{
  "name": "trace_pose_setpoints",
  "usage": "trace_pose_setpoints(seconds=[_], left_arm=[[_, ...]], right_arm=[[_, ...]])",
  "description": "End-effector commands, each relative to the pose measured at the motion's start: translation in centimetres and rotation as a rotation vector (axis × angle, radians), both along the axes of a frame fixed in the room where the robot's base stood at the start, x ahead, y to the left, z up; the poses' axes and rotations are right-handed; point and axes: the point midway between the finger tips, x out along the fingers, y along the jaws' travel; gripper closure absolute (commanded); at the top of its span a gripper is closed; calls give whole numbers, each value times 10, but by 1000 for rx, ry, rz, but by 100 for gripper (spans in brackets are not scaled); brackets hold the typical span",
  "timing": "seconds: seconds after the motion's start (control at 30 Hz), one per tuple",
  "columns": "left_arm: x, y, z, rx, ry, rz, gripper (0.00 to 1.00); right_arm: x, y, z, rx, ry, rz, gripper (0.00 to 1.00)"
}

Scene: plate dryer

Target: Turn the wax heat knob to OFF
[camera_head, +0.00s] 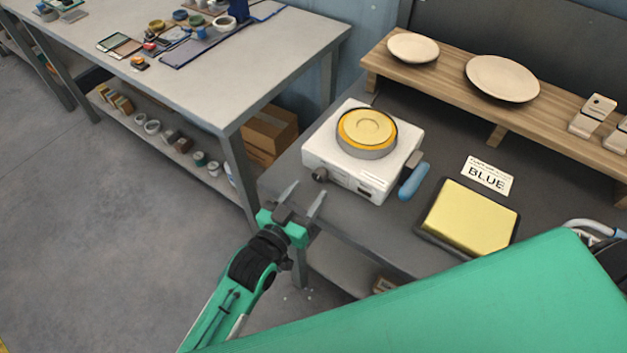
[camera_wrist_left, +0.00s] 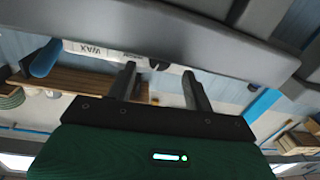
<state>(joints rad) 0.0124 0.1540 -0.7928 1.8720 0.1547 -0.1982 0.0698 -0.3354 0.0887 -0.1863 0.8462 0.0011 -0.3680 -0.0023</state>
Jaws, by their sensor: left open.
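The white wax heater (camera_head: 350,174) stands on the dark worktop with a round pan of yellow wax (camera_head: 367,130) on top. Its dark heat knob (camera_head: 320,175) is on the front face at the left; its setting is too small to read. My left gripper (camera_head: 305,192) is open and empty, just in front of the heater's front left corner and close to the knob, apart from it. In the left wrist view, the open fingers (camera_wrist_left: 159,72) point toward the heater's front (camera_wrist_left: 100,50), which carries a WAX label. The dark knob (camera_wrist_left: 158,64) shows between the fingertips.
A blue-handled tool (camera_head: 413,182) is beside the heater's right side. A yellow slab in a dark tray (camera_head: 470,215) and a BLUE card (camera_head: 487,176) lie farther right. A wooden shelf with plates (camera_head: 455,78) is behind. Another workbench (camera_head: 215,88) stands at left.

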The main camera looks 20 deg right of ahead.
Motion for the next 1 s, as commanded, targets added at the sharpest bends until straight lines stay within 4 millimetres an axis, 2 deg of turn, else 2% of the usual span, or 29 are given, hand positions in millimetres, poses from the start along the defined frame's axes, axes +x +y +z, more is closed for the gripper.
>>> trace_pose_setpoints(seconds=[0.1, 0.23, 0.6, 0.63, 0.83, 0.87, 1.0], left_arm=[[14, -15, 1, 0, 0, -1, 48], [22, -24, 0, 0, 0, -1, 48], [26, -29, 0, 1, 1, -1, 48], [26, -29, 0, 1, 1, -1, 50], [26, -29, 0, 1, 1, -1, 89], [26, -29, 0, 1, 1, -1, 92], [26, -29, 2, -15, 20, 0, 92]], right_arm=[[-2, 0, 1, 0, 0, 0, 83], [-4, -1, 1, -1, 2, 1, 83], [-8, -2, 0, -2, 10, 1, 83], [-8, -1, 0, -2, 10, 1, 83], [-7, -1, 0, -2, 7, 1, 83], [-6, -1, 0, -1, 6, 1, 83], [-4, -1, 5, 0, 0, 1, 83]])
